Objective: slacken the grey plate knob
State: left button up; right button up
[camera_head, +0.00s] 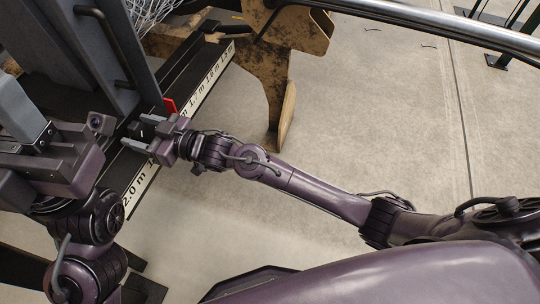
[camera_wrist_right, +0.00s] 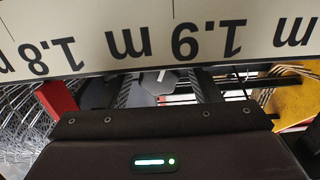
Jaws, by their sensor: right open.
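The grey plate knob (camera_wrist_right: 158,84), a dark grey piece with a short white mark, shows in the right wrist view just below the white scale. My right gripper (camera_head: 142,132) is open over the dark rail in the head view. In the right wrist view its two ridged fingers stand on either side of the knob; whether they touch it is not clear. The knob is mostly hidden by the gripper in the head view. My left gripper (camera_head: 42,150) is at the left edge, beside the grey machine housing; its fingertips are not clear.
A white length scale (camera_head: 196,97) runs along the dark rail, with a red pointer (camera_head: 170,105) close to my right gripper. A worn yellow-brown frame (camera_head: 275,75) and wire mesh (camera_head: 150,12) stand behind. A metal rail (camera_head: 430,24) crosses the top right. The concrete floor is open.

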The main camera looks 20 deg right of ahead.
jog(key=s+d+f+m+h+p, duration=0.2)
jog(key=d+m+h+p, duration=0.35)
jog(key=d+p, duration=1.4)
jog(key=s+d+f+g+h+p, duration=0.2)
jog(key=s+d+h+p, duration=0.3)
jog(key=s+p, duration=0.5)
jog(key=shift+s+d+f+m+g+p, duration=0.25)
jog(key=shift+d+p, duration=0.7)
jog(key=shift+p, duration=2.15)
jog(key=shift+w+f, duration=0.1)
jog(key=shift+f, duration=0.05)
